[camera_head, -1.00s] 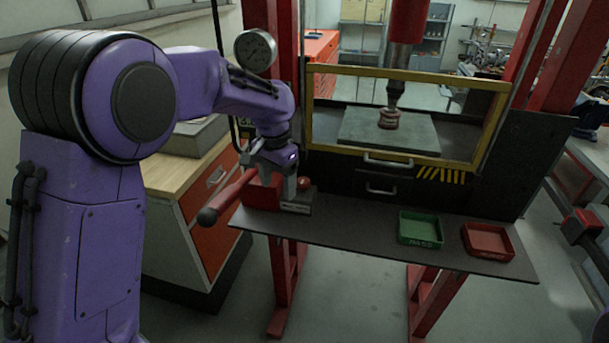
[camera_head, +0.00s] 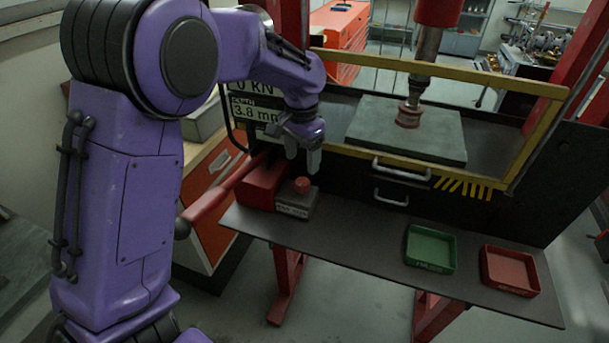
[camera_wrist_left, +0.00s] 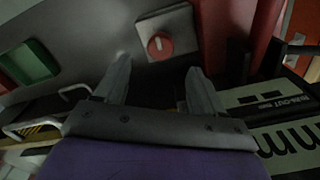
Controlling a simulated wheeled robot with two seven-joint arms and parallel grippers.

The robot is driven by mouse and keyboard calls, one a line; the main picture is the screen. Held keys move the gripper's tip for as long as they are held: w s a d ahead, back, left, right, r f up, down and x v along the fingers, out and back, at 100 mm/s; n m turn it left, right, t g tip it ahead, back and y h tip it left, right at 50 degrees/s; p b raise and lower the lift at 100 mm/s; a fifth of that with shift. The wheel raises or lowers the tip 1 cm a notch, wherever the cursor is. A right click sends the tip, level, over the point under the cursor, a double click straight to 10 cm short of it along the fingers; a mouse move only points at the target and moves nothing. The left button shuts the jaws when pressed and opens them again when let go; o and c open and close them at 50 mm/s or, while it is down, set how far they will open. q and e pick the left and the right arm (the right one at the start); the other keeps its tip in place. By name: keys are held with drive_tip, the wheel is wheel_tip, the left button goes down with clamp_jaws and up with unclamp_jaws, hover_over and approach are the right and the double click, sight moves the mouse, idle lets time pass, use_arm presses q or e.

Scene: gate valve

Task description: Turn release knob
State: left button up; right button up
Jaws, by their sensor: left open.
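The release knob (camera_head: 302,185) is a small round red knob on a grey labelled block (camera_head: 295,203) beside the red pump body (camera_head: 262,186). In the left wrist view the knob (camera_wrist_left: 160,44) faces the camera and has a pale mark on it. My left gripper (camera_head: 302,160) is open and empty, pointing down above the block. In the left wrist view the open fingers (camera_wrist_left: 158,68) lie to either side of the knob's line, with the knob apart from them. My right gripper is not in view.
A long red lever (camera_head: 218,196) reaches left from the pump. A green tray (camera_head: 430,249) and a red tray (camera_head: 510,271) stand on the dark shelf (camera_head: 360,235). A yellow-framed guard (camera_head: 430,67) and drawer-like handles (camera_head: 391,198) are behind. The middle of the shelf is clear.

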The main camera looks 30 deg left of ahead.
sight(302, 181)
use_arm(q)
wheel_tip(302, 181, down, 8)
drive_tip(key=shift+w+r+p, duration=0.1)
drive_tip(key=shift+p, duration=0.55)
drive_tip(key=c, duration=1.1)
